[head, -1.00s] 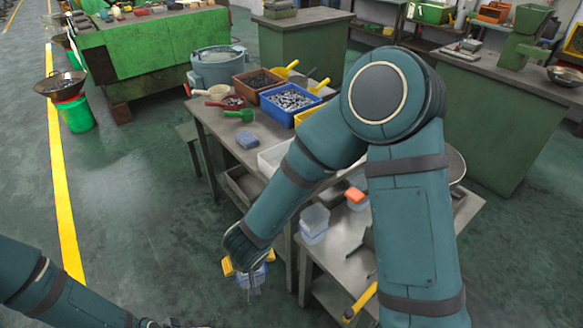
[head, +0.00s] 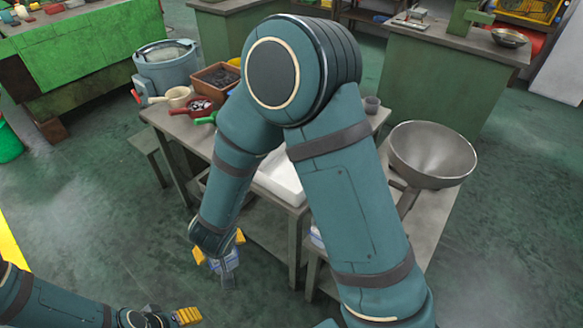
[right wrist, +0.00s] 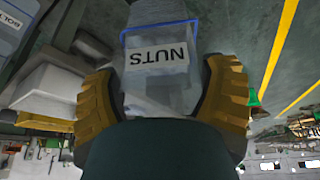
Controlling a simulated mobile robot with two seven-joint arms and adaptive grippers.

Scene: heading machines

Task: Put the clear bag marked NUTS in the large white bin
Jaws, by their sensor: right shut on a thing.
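The clear bag marked NUTS (right wrist: 158,65) is between the yellow fingers of my right gripper (right wrist: 165,95), which is shut on it. Its label faces the wrist camera and reads upside down. In the head view the bag (head: 229,262) hangs below my right gripper (head: 219,248), over the floor and left of the table. A white bin (head: 285,183) stands on the table, partly hidden behind my right arm. It seems to show at the left of the wrist view too (right wrist: 48,90). My left gripper (head: 187,316) is low at the bottom edge, apart from the bag; its opening is unclear.
A metal funnel-shaped bowl (head: 432,150) stands at the right of the table. A brown bin (head: 213,78), a red scoop (head: 200,106) and a grey-blue tub (head: 165,68) are at the back left. A stool (head: 150,143) stands left of the table.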

